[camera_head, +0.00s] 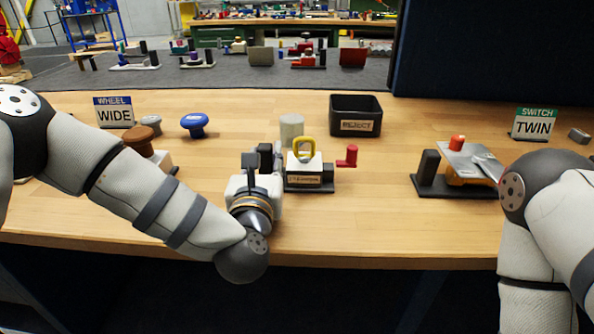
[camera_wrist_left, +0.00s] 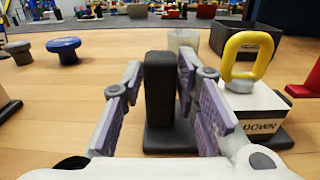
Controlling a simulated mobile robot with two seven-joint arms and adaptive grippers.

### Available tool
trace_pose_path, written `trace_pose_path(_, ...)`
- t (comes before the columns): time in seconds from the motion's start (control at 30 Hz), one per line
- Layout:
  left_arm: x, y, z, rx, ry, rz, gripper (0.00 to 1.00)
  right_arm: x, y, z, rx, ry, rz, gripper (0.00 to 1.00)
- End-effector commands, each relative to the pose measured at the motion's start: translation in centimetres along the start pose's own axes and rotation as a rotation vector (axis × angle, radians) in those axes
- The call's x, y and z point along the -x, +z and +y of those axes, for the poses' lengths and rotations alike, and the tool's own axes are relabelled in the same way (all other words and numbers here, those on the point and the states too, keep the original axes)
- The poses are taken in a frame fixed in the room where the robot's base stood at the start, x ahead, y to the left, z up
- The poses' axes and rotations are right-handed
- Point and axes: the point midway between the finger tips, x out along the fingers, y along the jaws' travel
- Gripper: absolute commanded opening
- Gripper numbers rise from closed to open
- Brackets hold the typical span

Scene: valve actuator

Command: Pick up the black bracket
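The black bracket (camera_wrist_left: 160,85) stands upright on its dark base in the left wrist view, between the two purple-padded fingers of my left gripper (camera_wrist_left: 158,100). The fingers are open around it. A gap shows on its left side; the right finger is close to it, and I cannot tell whether it touches. In the head view my left gripper (camera_head: 264,160) is at the left side of a white block with a yellow handle, and the bracket is partly hidden by the fingers. My right gripper is not in view; only the right arm shows.
The white block (camera_head: 304,171) with its yellow handle (camera_head: 304,147) is close on the right. A grey cylinder (camera_head: 291,126), black reject bin (camera_head: 355,104) and red knob (camera_head: 348,156) stand nearby. A blue knob (camera_head: 194,121) is left. Another fixture (camera_head: 458,175) is right.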

Motion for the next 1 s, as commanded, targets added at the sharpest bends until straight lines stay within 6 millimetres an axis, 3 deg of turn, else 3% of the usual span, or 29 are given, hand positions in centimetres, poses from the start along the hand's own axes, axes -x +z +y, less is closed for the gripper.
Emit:
trace_pose_path(0.1, -1.1, 0.0, 0.0, -0.001, -0.001, 0.000, 0.28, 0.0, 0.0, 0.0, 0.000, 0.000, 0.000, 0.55)
trace_pose_path(0.3, -1.1, 0.0, 0.0, -0.001, -0.002, 0.000, 0.28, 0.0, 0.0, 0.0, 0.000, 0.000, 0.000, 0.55)
trace_pose_path(0.43, -1.1, 0.0, 0.0, -0.001, -0.002, 0.000, 0.00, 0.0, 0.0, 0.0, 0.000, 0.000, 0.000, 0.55)
trace_pose_path(0.77, -1.1, 0.2, 0.0, 0.000, -0.001, -0.003, 0.00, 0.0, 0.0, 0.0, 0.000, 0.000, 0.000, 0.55)
trace_pose_path(0.87, -1.2, 1.3, 0.0, 0.003, 0.000, -0.006, 0.00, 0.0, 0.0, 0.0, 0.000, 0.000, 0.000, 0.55)
trace_pose_path(1.0, -1.2, 4.9, 0.0, 0.005, -0.001, -0.008, 0.00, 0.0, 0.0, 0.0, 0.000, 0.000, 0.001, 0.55)
